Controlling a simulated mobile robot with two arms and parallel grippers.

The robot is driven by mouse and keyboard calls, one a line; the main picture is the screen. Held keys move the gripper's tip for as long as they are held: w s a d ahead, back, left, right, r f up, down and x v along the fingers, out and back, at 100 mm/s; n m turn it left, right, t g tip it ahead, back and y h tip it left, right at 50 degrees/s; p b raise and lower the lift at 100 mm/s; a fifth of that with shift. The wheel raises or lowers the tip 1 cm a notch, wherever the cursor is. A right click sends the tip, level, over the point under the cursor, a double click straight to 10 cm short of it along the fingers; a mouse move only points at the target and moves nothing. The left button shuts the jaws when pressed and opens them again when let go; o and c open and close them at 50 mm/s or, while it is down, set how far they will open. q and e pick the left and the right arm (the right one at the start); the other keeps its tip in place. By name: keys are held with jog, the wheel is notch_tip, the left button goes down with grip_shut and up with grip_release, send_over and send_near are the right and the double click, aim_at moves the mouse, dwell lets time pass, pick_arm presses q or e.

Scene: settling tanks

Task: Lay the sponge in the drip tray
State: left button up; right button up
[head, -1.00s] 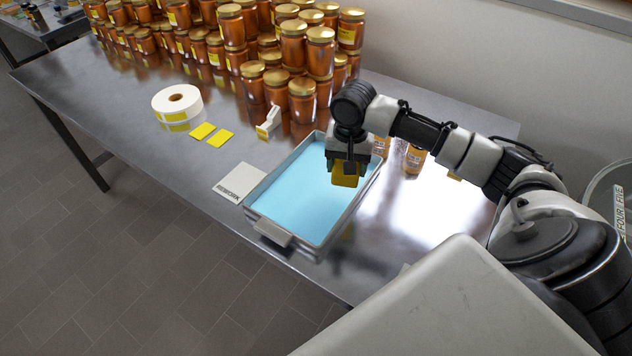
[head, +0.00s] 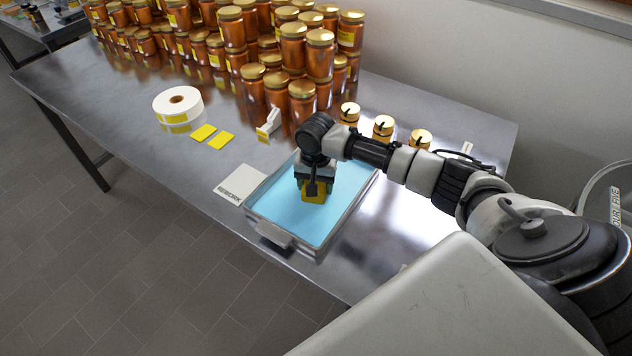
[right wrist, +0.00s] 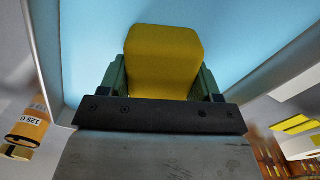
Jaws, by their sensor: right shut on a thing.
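The yellow sponge (head: 313,191) is held between the fingers of my right gripper (head: 314,184), over the middle of the drip tray. It also shows in the right wrist view (right wrist: 164,62), upright between the dark green fingers (right wrist: 160,80). The drip tray (head: 345,222) is a metal pan with a light blue inside and a grip at its near end. I cannot tell whether the sponge's lower end touches the tray floor. The tray's blue floor fills much of the right wrist view (right wrist: 85,40). My left gripper is not in view.
A white REWORK card (head: 239,183) lies left of the tray. A label roll (head: 178,103), yellow labels (head: 203,132) and a white label tool (head: 269,124) are behind it. Stacked amber jars (head: 292,48) stand at the back. Small jars (head: 383,128) stand beyond my right arm.

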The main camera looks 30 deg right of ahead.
jog(key=o, duration=0.9)
jog(key=shift+f, duration=0.1)
jog(key=shift+c, duration=0.2)
notch_tip(320, 180, up, 12)
jog(key=shift+r+b, duration=0.2)
jog(key=shift+b, duration=0.1)
